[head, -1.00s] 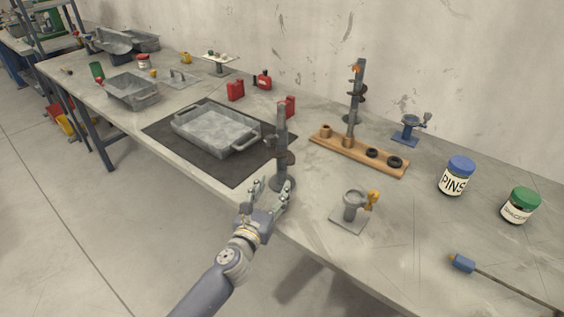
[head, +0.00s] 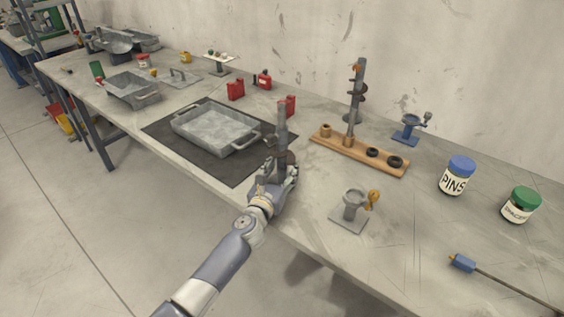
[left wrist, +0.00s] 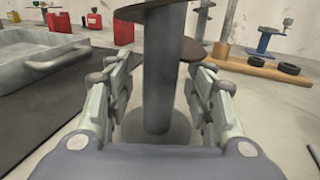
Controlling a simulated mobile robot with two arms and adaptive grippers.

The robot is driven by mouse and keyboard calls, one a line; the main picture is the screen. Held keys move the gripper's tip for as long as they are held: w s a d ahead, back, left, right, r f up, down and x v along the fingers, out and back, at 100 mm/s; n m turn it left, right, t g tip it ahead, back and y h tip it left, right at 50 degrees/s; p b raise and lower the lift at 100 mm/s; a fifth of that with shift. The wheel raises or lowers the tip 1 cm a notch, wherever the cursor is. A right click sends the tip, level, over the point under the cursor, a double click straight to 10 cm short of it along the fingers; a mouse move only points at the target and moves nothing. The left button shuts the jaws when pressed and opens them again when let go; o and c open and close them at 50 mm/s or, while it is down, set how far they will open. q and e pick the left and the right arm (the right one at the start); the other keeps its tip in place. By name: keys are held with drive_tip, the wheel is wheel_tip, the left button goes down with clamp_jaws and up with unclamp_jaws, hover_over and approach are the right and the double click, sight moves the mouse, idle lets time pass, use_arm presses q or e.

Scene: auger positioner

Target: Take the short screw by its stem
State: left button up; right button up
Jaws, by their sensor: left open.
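The short screw (head: 282,118) is a grey auger standing upright near the table's front edge, just right of the black mat. Its stem (left wrist: 160,75) fills the middle of the left wrist view, with a brown flight (left wrist: 175,47) around it above and a round base (left wrist: 180,127) below. My left gripper (head: 275,175) is at its lower part. In the left wrist view my left gripper (left wrist: 162,95) is open, with one finger on each side of the stem; I cannot tell whether either touches it. My right gripper is not in view.
A grey tray with handles (head: 215,135) lies on the black mat (head: 165,130) to the left. A small metal stand (head: 352,205) is to the right, with jars beyond, including the PINS jar (head: 456,177).

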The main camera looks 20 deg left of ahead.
use_arm(q)
clamp_jaws()
drive_tip(key=shift+w+r, duration=0.1)
drive_tip(key=shift+r, duration=0.05)
